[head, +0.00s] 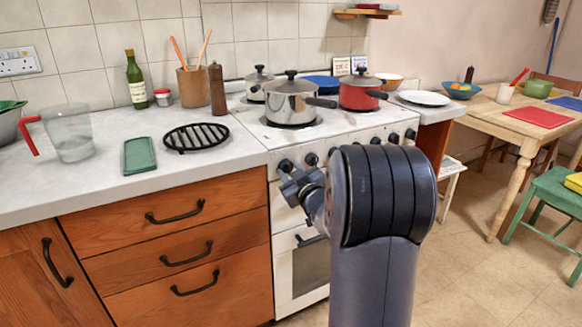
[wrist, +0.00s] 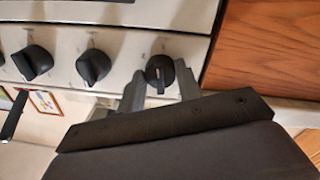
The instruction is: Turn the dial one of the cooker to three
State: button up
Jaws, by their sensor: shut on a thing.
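The white cooker (head: 283,262) stands in the middle of the head view, with a row of black dials along its front panel. The leftmost dial (head: 285,165) is partly hidden by my gripper (head: 297,184). In the wrist view, which looks upside down, this end dial (wrist: 160,70) sits between the two grey fingers of my gripper (wrist: 160,86). The fingers are shut on it from both sides. A light mark on the dial points down in the wrist picture. I cannot read any numbers around it.
Two more dials (wrist: 93,66) (wrist: 33,62) sit beside the held one. A steel pot (head: 290,102) and a red pot (head: 360,92) stand on the hob. Wooden drawers (head: 175,255) adjoin the cooker's left side. A table (head: 475,115) stands at right.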

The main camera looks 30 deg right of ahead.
jog(key=shift+m+p, duration=0.5)
jog(key=shift+m, duration=0.5)
jog(key=o, duration=1)
jog(key=s, duration=0.5)
jog(key=s+p, duration=0.1)
jog(key=s, duration=0.5)
jog(key=shift+a, duration=0.2)
jog(key=shift+w, duration=0.1)
